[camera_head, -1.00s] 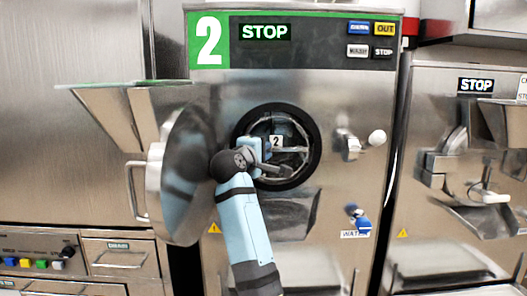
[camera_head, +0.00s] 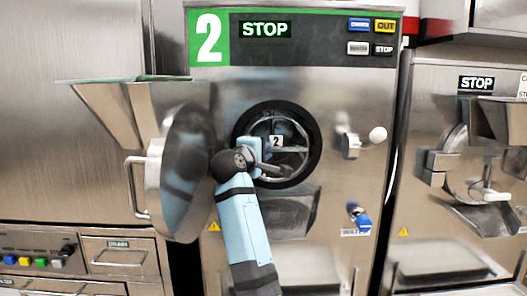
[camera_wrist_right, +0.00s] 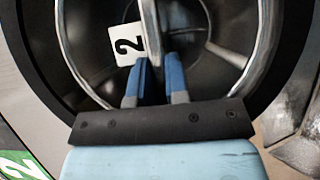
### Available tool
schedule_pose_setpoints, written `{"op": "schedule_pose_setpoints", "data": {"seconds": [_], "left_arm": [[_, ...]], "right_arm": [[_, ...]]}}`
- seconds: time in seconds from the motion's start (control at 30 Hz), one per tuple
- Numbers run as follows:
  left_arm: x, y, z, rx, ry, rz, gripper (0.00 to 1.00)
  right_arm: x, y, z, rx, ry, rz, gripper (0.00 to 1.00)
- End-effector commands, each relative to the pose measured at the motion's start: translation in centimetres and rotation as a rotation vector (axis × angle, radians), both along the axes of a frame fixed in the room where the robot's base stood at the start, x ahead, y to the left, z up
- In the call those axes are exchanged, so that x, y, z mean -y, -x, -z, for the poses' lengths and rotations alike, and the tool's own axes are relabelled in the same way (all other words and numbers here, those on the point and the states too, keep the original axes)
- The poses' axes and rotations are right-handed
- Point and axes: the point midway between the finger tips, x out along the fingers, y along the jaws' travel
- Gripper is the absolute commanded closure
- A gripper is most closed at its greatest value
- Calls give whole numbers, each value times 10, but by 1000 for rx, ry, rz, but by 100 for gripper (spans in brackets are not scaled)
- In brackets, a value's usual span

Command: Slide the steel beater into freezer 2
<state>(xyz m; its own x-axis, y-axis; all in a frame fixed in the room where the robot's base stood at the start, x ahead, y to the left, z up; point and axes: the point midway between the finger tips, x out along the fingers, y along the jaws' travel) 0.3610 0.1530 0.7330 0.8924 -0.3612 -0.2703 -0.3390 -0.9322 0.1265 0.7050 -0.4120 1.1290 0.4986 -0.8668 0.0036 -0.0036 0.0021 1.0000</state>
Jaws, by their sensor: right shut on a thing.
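Freezer 2 (camera_head: 330,92) stands in the middle with a green number panel. Its round, black-rimmed opening (camera_head: 314,152) faces me, and its round steel door (camera_head: 183,170) is swung open to the left. The steel beater (camera_head: 292,149), with a white tag marked 2, is at the opening, within the rim as seen from here; how deep it sits I cannot tell. My right gripper (camera_head: 263,155) is at the opening. In the right wrist view, the gripper (camera_wrist_right: 154,80) is shut on a bar of the beater (camera_wrist_right: 150,28). My left gripper is not in view.
A hopper chute (camera_head: 135,108) juts out above the open door. A white-knobbed handle (camera_head: 377,135) and a blue water tap (camera_head: 358,214) stick out right of the opening. Another freezer (camera_head: 470,165) stands close on the right. Drawers (camera_head: 120,257) are at the lower left.

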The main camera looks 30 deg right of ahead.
Motion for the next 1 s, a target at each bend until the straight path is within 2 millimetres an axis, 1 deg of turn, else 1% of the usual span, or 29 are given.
{"op": "schedule_pose_setpoints", "data": {"seconds": [0.37, 0.4, 0.47, 0.5, 0.77, 0.87, 0.97, 1.0], "left_arm": [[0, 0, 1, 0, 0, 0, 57], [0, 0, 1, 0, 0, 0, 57], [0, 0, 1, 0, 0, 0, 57], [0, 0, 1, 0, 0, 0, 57], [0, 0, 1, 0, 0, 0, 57], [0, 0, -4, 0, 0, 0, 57], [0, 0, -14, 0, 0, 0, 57], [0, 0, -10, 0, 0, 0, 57]], "right_arm": [[0, 0, 0, 2, 1, 0, 100], [0, 0, 0, 2, 1, 0, 78], [0, 0, 0, 2, 1, 0, 65], [0, 0, 0, 1, 0, 0, 55], [0, 0, 1, -1, 0, 1, 55], [1, 0, -3, -1, 0, 1, 55], [1, 1, -12, 0, 1, 3, 55], [-4, 7, -7, 1, 3, 1, 55]]}}
